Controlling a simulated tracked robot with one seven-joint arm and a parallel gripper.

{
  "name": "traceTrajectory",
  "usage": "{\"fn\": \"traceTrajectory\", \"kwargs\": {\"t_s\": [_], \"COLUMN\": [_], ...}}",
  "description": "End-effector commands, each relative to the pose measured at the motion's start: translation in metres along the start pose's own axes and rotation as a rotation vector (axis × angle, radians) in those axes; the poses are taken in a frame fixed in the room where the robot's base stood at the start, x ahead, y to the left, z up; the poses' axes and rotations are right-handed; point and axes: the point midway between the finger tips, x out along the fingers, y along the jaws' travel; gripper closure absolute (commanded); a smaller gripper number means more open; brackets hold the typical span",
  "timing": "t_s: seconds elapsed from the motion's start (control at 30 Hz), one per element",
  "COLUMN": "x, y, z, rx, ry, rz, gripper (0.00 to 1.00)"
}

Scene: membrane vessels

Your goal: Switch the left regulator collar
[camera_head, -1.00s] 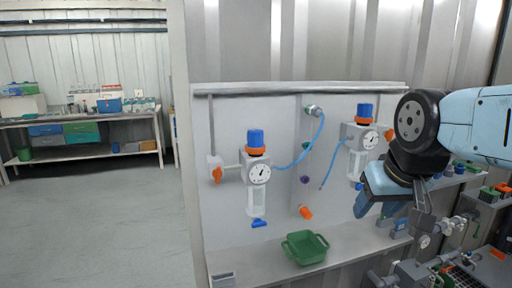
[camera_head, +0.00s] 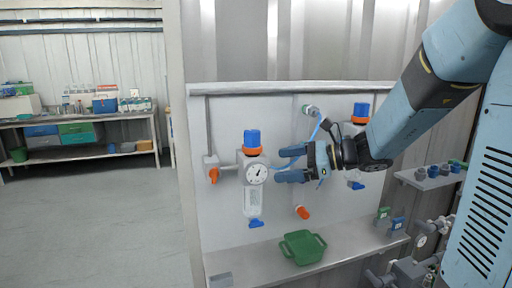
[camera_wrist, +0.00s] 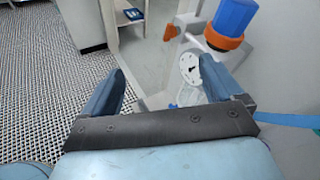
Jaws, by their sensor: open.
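The left regulator on the white panel has a blue knob (camera_head: 252,139) above an orange collar (camera_head: 253,151), with a round gauge (camera_head: 256,173) and a clear bowl below. In the wrist view the blue knob (camera_wrist: 236,17), the orange collar (camera_wrist: 224,40) and the gauge (camera_wrist: 190,68) show at upper right, beyond my right finger. My gripper (camera_head: 284,164) is open and empty. It points left, just right of the left regulator and a little below the collar, with a gap between. The fingers also show in the wrist view (camera_wrist: 165,88). The right regulator's gauge is hidden behind my arm.
An orange valve handle (camera_head: 214,175) sits left of the regulator. A blue hose runs behind my gripper. A green basket (camera_head: 303,247) stands on the shelf (camera_head: 255,262) below, near an orange fitting (camera_head: 302,212). The floor at left is clear.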

Motion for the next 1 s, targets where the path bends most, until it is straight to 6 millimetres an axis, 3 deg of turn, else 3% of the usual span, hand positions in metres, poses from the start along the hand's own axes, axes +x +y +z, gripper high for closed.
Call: {"fn": "traceTrajectory", "kwargs": {"t_s": [0.1,0.3,0.57,1.0], "x": [0.001,-0.004,0.009,0.08], "y": [-0.037,-0.073,-0.084,-0.103], "z": [-0.012,-0.025,-0.024,-0.011], "rx": [0.161,0.304,0.331,0.329], "ry": [-0.101,-0.206,-0.229,-0.227], "rz": [-0.106,-0.215,-0.236,-0.235], "gripper": [0.07,0.07,0.07,0.07]}}
